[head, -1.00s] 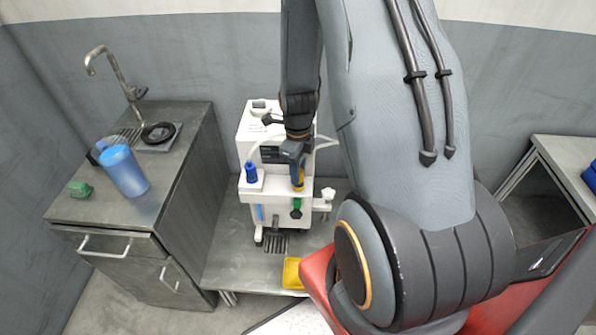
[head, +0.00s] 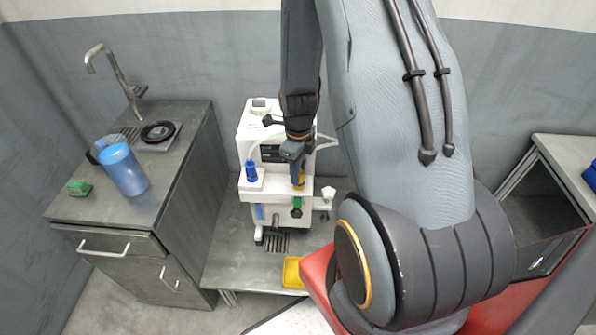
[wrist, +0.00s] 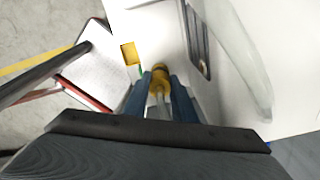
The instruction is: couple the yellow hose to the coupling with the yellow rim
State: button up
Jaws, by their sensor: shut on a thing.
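My gripper (head: 298,170) is shut on a yellow hose end (wrist: 160,76), in front of the white machine (head: 246,207). In the wrist view the blue-grey fingers (wrist: 160,96) stand on both sides of the yellow piece. The yellow piece also shows just below the fingers in the head view (head: 300,182). A green part (head: 296,207) and a blue part (head: 261,212) sit on the machine's lower front. I cannot make out the coupling with the yellow rim; the gripper and arm may hide it.
A blue bottle (head: 251,172) stands on the machine's left ledge. A yellow tray (head: 292,272) lies on the bench below. My arm blocks the right side.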

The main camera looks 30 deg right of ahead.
jog(key=shift+f, duration=0.15)
jog(key=o, duration=0.8)
notch_tip(320, 180, up, 11)
jog(key=p, duration=0.7)
jog(key=shift+a, duration=0.1)
dwell(0.6)
